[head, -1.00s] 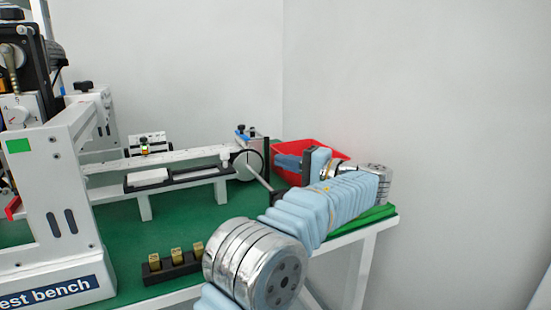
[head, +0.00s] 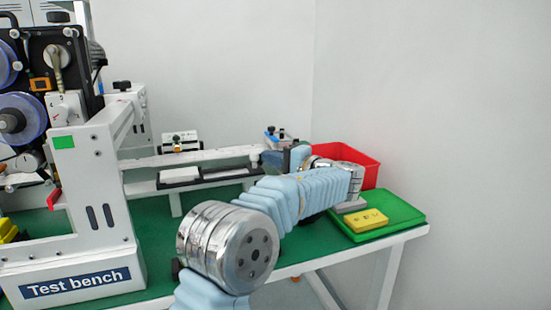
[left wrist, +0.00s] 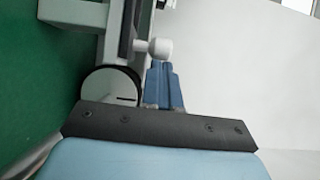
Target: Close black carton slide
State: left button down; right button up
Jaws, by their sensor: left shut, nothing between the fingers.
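A white rail runs along the bench, with a black-edged slide piece (head: 180,178) holding a white strip on its front side; I cannot tell for sure that this is the black carton slide. A white round knob (head: 254,154) sits at the rail's right end. It also shows in the left wrist view (left wrist: 160,47), on a dark bar. My left gripper (head: 268,160) points left at that rail end, its blue fingers shut and empty. In the left wrist view the fingertips (left wrist: 163,66) are just below the knob; contact is unclear. My right gripper is out of view.
A round black-rimmed disc (left wrist: 110,88) is close beside the fingers. A red bin (head: 352,165) and a green tray (head: 405,211) with a yellow box (head: 366,220) stand at the right. The white test bench frame (head: 90,190) stands at the left.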

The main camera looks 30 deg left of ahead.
aim_at(233, 176)
pick_arm(q)
jog(key=s+a+b, duration=0.4)
jog(key=s, duration=0.1)
jog(key=s+a+b, duration=0.2)
jog(key=shift+s+a+f, duration=0.25)
jog(key=shift+s+f, duration=0.1)
jog(key=shift+s, duration=0.05)
jog(key=s+a+b, duration=0.1)
jog(key=s+a, duration=0.1)
jog(key=s, duration=0.1)
jog(key=s+a+b, duration=0.1)
jog(key=s+a, duration=0.1)
jog(key=a, duration=0.1)
jog(key=s+a+b, duration=0.2)
jog(key=s, duration=0.1)
jog(key=shift+s+a+r, duration=0.2)
jog(key=shift+s+r, duration=0.05)
jog(key=shift+s, duration=0.05)
jog(key=shift+s+a+r, duration=0.15)
jog(key=shift+s+a, duration=0.25)
jog(key=shift+s, duration=0.1)
jog(key=shift+a, duration=0.1)
